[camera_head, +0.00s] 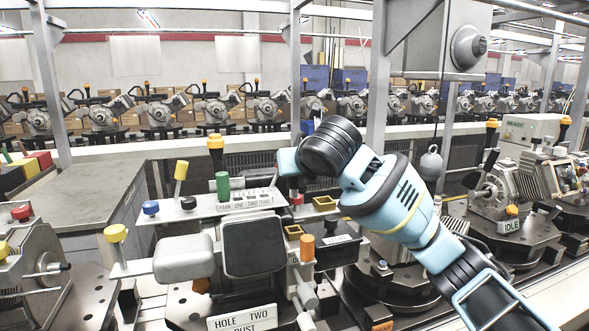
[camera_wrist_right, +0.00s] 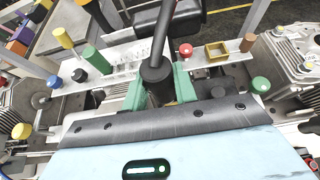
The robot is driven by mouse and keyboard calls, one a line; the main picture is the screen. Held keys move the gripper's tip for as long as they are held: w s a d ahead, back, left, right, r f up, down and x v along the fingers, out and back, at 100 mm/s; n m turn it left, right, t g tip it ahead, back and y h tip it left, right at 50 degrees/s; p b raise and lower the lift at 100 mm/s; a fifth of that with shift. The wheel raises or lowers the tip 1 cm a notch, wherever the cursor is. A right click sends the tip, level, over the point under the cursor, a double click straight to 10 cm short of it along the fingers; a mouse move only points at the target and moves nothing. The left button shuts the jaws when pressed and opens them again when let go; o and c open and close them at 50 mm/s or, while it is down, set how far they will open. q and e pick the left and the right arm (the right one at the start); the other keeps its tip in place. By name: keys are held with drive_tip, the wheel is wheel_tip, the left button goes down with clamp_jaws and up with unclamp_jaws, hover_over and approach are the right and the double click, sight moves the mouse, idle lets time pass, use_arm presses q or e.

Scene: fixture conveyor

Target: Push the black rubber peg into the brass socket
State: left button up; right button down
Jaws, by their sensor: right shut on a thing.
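My right gripper (camera_head: 289,172) comes in from the right over the fixture plate. In the right wrist view its two green fingers (camera_wrist_right: 158,88) are closed around a dark cylindrical piece, the black peg (camera_wrist_right: 157,74). In the head view the peg cannot be made out. A square brass socket (camera_head: 325,203) sits on the fixture to the right of the gripper. A similar brass square (camera_head: 293,232) lies closer to me. One brass square socket (camera_wrist_right: 217,53) shows right of the held peg in the wrist view, apart from it. My left gripper is not in view.
A green cylinder (camera_head: 222,185), a yellow post (camera_head: 180,170) and a blue knob (camera_head: 151,208) stand left of the gripper. A red knob (camera_wrist_right: 186,50) stands between the peg and the socket in the wrist view. An orange cylinder (camera_head: 307,247) stands nearer me.

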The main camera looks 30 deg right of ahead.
drive_tip(key=shift+f, duration=3.65)
drive_tip(key=shift+f, duration=1.85)
drive_tip(key=c, duration=1)
unclamp_jaws()
drive_tip(key=shift+c, duration=0.2)
drive_tip(key=shift+d, duration=0.1)
drive_tip(key=shift+r, duration=0.2)
drive_tip(key=shift+s+r, duration=0.1)
drive_tip(key=v, duration=0.6)
drive_tip(key=shift+s+a, duration=0.2)
drive_tip(key=shift+s, duration=0.15)
drive_tip(key=shift+s+r, duration=0.15)
drive_tip(key=shift+s, duration=0.2)
